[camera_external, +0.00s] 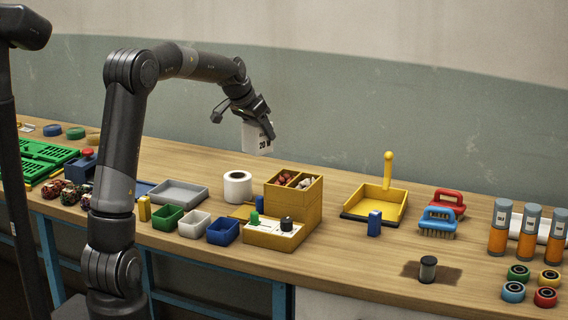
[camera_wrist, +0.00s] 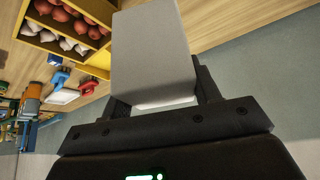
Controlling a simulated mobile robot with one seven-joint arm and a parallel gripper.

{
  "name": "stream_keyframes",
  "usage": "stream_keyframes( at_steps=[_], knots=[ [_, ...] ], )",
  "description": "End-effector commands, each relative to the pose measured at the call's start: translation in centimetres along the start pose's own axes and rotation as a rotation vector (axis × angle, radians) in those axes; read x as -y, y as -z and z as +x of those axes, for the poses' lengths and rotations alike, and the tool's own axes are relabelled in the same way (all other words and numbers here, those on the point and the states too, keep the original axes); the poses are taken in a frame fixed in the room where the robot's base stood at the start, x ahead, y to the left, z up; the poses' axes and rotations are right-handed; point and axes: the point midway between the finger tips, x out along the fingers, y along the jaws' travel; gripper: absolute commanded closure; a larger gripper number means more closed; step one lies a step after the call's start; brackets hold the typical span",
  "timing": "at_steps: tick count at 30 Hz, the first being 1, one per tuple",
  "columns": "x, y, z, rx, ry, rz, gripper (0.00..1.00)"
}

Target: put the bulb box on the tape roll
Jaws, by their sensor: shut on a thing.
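The bulb box (camera_external: 257,139) is a white box with dark print reading "20 W". My gripper (camera_external: 257,112) is shut on it and holds it in the air, slightly tilted, above the back part of the table. In the wrist view the box (camera_wrist: 153,55) fills the space between the fingers of my gripper (camera_wrist: 165,95) and shows a plain pale face. The tape roll (camera_external: 237,187) is a white roll standing on the table below and a little left of the box, clear of it. The roll is not visible in the wrist view.
A yellow divided bin (camera_external: 294,206) stands right of the roll, with a grey tray (camera_external: 179,193) to its left. Small green, white and blue bins (camera_external: 223,231) sit in front. A yellow dustpan (camera_external: 378,203) and brushes (camera_external: 438,221) are further right.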

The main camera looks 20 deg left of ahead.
Motion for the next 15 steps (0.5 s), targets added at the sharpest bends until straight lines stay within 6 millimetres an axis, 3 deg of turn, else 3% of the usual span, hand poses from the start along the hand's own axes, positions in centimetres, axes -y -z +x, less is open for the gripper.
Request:
stream_keyframes(
  at_steps=[9,15],
  knots=[
    [7.3,-1.5,4.2,0.002,0.001,-0.005,0.68],
    [9.9,-2.0,5.6,0.001,0.000,-0.002,0.68]
  ],
)
